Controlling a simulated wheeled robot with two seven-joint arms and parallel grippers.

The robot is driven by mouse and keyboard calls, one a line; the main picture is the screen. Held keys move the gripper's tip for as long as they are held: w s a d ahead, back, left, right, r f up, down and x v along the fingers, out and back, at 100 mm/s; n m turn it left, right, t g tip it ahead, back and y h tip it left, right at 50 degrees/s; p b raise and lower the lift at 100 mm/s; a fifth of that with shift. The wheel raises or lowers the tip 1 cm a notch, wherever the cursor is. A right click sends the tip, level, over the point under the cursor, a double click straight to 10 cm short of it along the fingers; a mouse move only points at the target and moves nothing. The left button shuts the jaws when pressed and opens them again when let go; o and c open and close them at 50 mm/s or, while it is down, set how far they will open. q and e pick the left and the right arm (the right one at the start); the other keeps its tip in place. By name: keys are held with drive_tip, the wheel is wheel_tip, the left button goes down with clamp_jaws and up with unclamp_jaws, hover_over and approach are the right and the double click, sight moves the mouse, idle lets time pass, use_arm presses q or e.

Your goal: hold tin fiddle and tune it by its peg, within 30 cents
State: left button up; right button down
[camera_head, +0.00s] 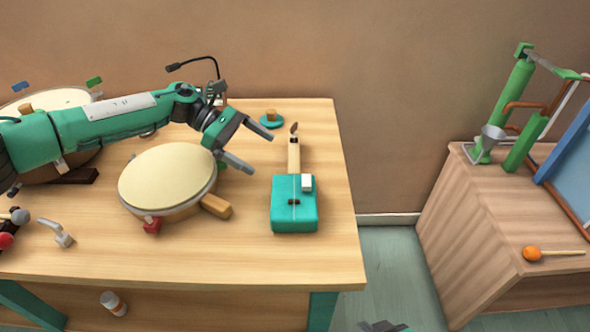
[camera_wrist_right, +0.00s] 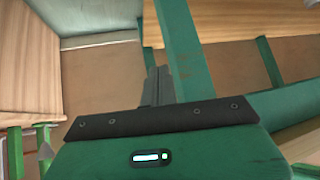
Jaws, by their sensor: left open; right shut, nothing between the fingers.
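The tin fiddle (camera_head: 283,219) lies on the table, a teal box body with a short wooden neck (camera_head: 294,155) pointing to the back. A dark peg (camera_head: 294,128) stands at the neck's far end. A string line runs down the body. My left gripper (camera_head: 262,153) is open and empty, just left of the neck and apart from it, with its fingers pointing right. Only the tip of my right gripper (camera_head: 385,327) shows at the bottom edge, off the table. In the right wrist view its fingers (camera_wrist_right: 158,87) are shut and empty.
A frame drum (camera_head: 168,178) with a wooden handle lies left of the fiddle, under my left arm. A teal disc with a knob (camera_head: 271,121) sits behind. Mallets (camera_head: 18,217) and a metal piece (camera_head: 62,238) lie at left. Table front is clear. A side cabinet (camera_head: 480,220) stands right.

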sight(290, 167)
use_arm(q)
drive_tip(key=b+x, duration=0.1)
drive_tip(key=x, duration=0.7)
drive_tip(key=shift+s+a, duration=0.15)
drive_tip(key=shift+b+x, duration=0.4)
drive_tip(key=shift+x, duration=0.55)
drive_tip(key=shift+d+f, duration=0.15)
drive_tip(key=shift+d, duration=0.1)
drive_tip(key=shift+r, duration=0.2)
drive_tip(key=shift+a, duration=0.1)
clamp_jaws()
drive_tip(key=c, duration=0.6)
unclamp_jaws()
use_arm(e)
drive_tip(key=a+t, duration=0.1)
drive_tip(key=w+a+t+y, duration=0.1)
drive_tip(key=a, duration=0.1)
drive_tip(key=shift+w+a+y, duration=0.15)
drive_tip(key=shift+y, duration=0.15)
